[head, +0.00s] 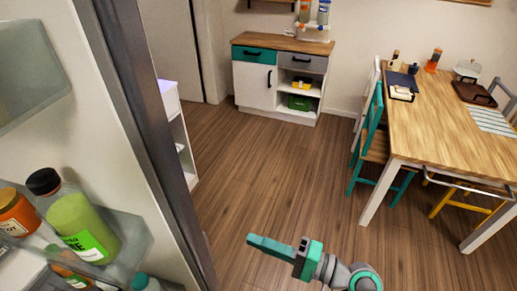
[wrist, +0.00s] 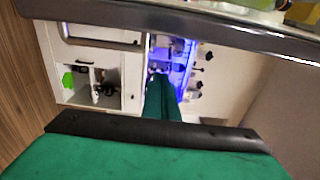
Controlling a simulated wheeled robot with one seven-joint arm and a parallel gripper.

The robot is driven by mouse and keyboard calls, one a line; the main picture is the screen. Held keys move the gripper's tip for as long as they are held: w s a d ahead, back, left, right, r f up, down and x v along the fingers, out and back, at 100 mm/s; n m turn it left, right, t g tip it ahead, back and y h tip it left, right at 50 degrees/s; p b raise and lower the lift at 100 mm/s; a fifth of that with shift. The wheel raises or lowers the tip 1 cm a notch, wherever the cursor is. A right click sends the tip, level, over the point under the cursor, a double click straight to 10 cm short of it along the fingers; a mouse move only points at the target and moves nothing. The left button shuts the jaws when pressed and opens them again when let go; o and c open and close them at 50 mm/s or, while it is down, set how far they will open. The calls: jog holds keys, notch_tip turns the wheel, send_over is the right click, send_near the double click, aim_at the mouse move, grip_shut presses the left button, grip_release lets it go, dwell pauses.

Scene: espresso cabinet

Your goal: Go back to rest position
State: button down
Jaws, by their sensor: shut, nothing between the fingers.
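My gripper (head: 254,241) is at the lower middle of the head view, green, with its fingers together and nothing held. It points left over open wooden floor (head: 300,170). In the wrist view the green fingers (wrist: 162,100) are closed together in front of a white cabinet (wrist: 105,70) and a blue-lit area (wrist: 180,65).
An open fridge door (head: 135,120) with bottles on its shelf, such as a green one (head: 80,225), stands at the left. A wooden dining table (head: 440,120) with a teal chair (head: 372,135) is at the right. A low sideboard (head: 255,85) stands at the back. The floor between is clear.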

jog(key=w+a+f+m+t+h, duration=0.1)
jog(key=a+f+m+t+h, duration=0.15)
jog(key=f, duration=0.35)
jog(key=w+a+f+m+t+h, duration=0.1)
jog(key=f+m+t+h, duration=0.2)
jog(key=f, duration=0.3)
jog(key=s+d+f+m+t+h, duration=0.1)
jog(key=s+f+h, duration=0.6)
jog(key=f, duration=0.4)
jog(key=s+d+n+h, duration=0.4)
jog(key=s+h, duration=0.1)
jog(key=s, duration=0.6)
jog(key=s+r+n+t, duration=0.2)
jog(key=s+r+n, duration=0.4)
jog(key=s+r, duration=0.2)
jog(key=shift+a+r+n+y, duration=0.2)
jog(key=shift+r+n+y, duration=0.15)
jog(key=shift+t, duration=0.25)
